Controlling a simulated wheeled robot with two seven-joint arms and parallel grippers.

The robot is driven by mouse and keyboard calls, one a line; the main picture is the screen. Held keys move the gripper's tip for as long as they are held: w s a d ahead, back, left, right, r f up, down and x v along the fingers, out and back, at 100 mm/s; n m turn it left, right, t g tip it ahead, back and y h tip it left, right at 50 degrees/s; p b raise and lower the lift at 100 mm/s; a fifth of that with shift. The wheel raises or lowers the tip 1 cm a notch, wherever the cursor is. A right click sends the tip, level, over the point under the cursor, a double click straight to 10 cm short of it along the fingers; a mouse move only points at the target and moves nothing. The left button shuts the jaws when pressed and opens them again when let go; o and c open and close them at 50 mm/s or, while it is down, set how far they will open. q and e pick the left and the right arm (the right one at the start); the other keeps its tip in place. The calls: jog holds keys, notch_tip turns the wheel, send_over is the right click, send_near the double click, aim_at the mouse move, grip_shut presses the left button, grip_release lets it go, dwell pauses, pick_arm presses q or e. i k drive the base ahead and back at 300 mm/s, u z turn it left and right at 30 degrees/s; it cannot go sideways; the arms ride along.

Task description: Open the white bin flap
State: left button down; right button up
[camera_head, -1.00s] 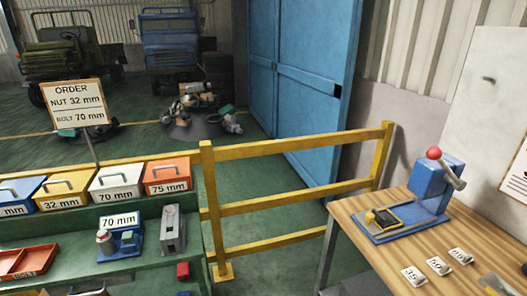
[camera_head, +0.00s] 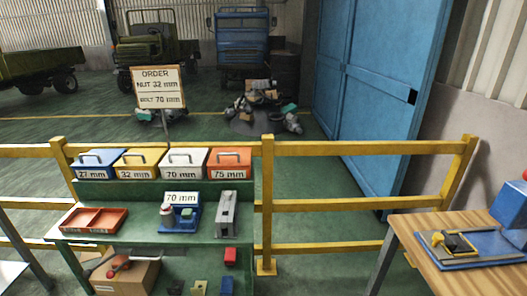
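The white bin (camera_head: 183,163), labelled 70 mm, stands in a row on the upper ledge of a green workbench, between a yellow bin (camera_head: 137,163) and an orange bin (camera_head: 230,162). Its white top flap with a dark handle looks shut. A blue bin (camera_head: 98,163) labelled 27 mm is at the row's left end. Neither of my grippers shows in the head view.
The green bench (camera_head: 140,228) holds an orange tray (camera_head: 95,220), a blue fixture (camera_head: 181,216) with a 70 mm card, and a grey metal device (camera_head: 227,213). A cardboard box (camera_head: 127,275) sits lower. A yellow railing (camera_head: 350,148) runs behind; a wooden table (camera_head: 450,278) stands at right.

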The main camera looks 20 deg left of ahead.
aim_at(184, 152)
jog(key=u, duration=1.25)
